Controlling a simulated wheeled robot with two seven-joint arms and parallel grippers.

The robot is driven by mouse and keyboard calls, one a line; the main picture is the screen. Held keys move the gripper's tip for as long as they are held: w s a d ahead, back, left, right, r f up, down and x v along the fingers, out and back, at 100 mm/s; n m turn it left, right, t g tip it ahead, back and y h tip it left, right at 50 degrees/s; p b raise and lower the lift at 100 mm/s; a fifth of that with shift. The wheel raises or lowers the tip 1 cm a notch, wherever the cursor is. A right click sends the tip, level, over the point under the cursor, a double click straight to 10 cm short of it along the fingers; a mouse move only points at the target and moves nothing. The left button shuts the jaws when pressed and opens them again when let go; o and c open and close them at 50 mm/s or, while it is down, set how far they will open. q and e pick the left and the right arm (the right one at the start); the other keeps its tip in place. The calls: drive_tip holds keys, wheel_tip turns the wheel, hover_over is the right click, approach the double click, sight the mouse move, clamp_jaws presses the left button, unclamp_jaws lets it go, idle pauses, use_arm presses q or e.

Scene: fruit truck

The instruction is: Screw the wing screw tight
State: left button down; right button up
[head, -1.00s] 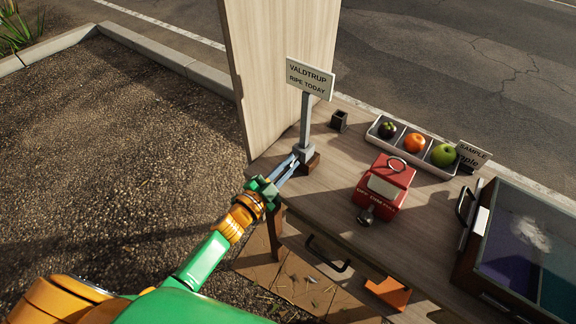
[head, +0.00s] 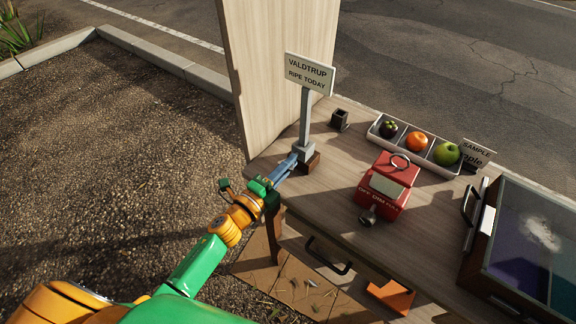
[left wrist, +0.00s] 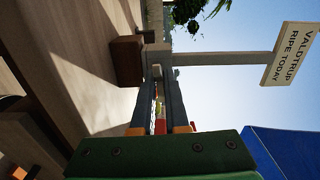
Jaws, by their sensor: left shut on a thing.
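A sign reading "VALDTRUP RIPE TODAY" (head: 309,73) stands upright on a grey post, and it also shows in the left wrist view (left wrist: 290,55). The post's grey socket (head: 303,151) sits against a brown block (head: 312,163) at the table's left edge. My left gripper (head: 292,160) reaches from the lower left to the front of this socket. Its fingers, also in the left wrist view (left wrist: 160,76), are shut on the wing screw at the socket. The screw is mostly hidden between the fingertips, so its tightness cannot be seen. My right gripper is not in view.
A tall wooden panel (head: 279,65) rises behind the sign. A red box (head: 385,188), a small dark cup (head: 339,119), a white fruit tray (head: 374,133) and a glass-topped case (head: 525,245) stand on the table. Gravel lies open to the left.

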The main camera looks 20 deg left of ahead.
use_arm(q)
drive_tip(key=shift+m, duration=0.4)
drive_tip(key=c, duration=1)
unclamp_jaws()
drive_tip(key=shift+o, duration=0.2)
drive_tip(key=v, duration=0.7)
drive_tip(key=shift+b, duration=0.45)
